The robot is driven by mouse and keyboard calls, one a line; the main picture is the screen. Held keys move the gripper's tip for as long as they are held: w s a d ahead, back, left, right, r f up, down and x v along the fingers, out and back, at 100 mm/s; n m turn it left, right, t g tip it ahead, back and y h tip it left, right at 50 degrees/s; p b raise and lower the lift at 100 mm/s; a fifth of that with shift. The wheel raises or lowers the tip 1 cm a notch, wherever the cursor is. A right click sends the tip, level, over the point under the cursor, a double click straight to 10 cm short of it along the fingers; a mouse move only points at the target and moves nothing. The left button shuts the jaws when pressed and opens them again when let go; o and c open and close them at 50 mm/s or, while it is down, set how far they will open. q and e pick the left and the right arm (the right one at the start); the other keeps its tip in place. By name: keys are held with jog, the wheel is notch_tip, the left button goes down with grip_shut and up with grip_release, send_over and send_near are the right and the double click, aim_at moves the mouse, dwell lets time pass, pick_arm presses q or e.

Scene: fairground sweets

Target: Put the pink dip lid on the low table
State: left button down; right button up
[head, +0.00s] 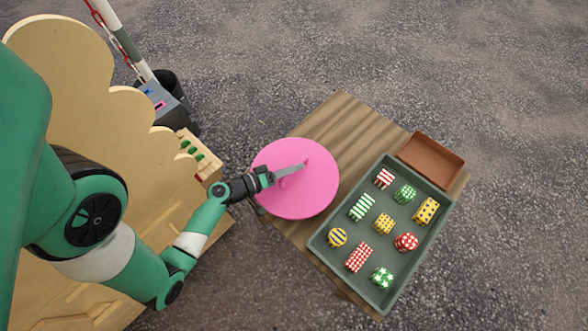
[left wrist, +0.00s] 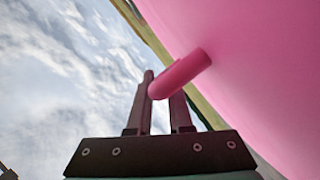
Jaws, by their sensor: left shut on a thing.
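The pink dip lid (head: 296,205) is a flat round disc with a short peg handle. It shows over the left corner of the low wooden table (head: 345,122); I cannot tell whether it touches the top. My left gripper (head: 297,169) reaches across the lid from the left and is shut on its handle. In the left wrist view the pink peg (left wrist: 182,73) sits between the fingers of the gripper (left wrist: 160,92), and the lid's pink face (left wrist: 255,70) fills the right side. My right gripper is out of view.
A green-grey tray (head: 316,240) with several patterned sweets covers the table's right part. A brown open box (head: 432,160) stands at its back corner. A wooden stall with a scalloped panel (head: 70,60) is at left. Bare striped tabletop shows behind the lid.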

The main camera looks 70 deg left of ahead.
aim_at(304, 169)
pick_arm(q)
notch_tip(304, 169, down, 3)
jog(key=shift+f+b, duration=0.1)
jog(key=shift+b, duration=0.8)
jog(key=c, duration=0.8)
grip_release()
jog(key=shift+c, duration=0.2)
